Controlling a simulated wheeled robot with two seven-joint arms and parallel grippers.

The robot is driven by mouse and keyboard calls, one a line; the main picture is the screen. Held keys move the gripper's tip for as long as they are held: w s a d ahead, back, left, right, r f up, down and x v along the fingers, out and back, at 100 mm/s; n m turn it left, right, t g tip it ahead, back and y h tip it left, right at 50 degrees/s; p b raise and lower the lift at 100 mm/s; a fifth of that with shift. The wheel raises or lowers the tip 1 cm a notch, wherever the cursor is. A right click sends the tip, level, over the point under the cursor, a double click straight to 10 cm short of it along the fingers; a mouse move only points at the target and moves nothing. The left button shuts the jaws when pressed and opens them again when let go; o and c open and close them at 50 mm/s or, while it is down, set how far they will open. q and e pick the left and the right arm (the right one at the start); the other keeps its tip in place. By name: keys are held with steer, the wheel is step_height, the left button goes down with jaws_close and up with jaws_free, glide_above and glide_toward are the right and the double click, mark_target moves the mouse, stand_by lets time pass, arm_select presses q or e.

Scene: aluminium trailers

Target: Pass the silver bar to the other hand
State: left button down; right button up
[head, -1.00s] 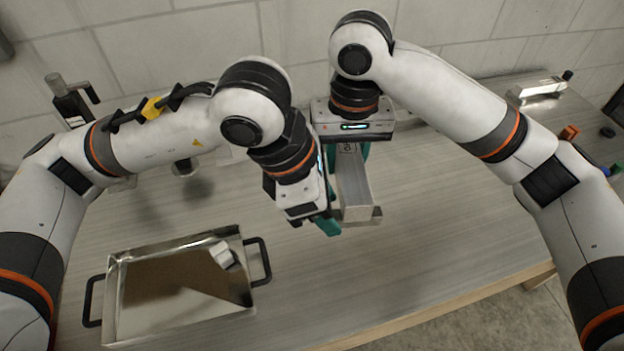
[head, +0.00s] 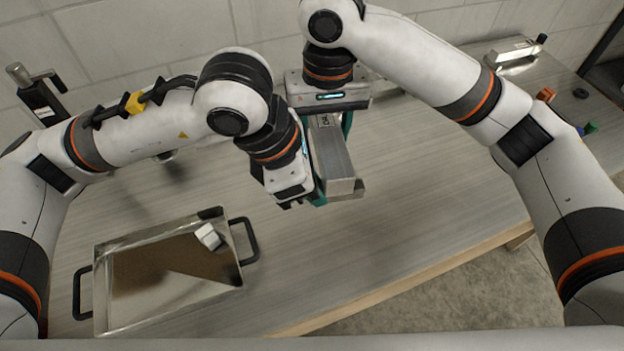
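The silver bar (head: 334,160) is a grey metal bar with a stepped near end, above the middle of the table. Its far end is between the teal fingers of my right gripper (head: 331,122), which points down and appears shut on it. My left gripper (head: 312,190) comes in from the left, close beside the bar. One of its teal fingertips shows at the bar's lower left side. The bar and the gripper's body hide the rest, so I cannot tell whether it grips.
A shiny tray (head: 165,312) with black handles holds a small white block (head: 208,236) at the lower left. Another metal piece (head: 513,55) lies at the back right, near small coloured parts (head: 546,95). The table right of the bar is clear.

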steer(key=shift+o, duration=0.9)
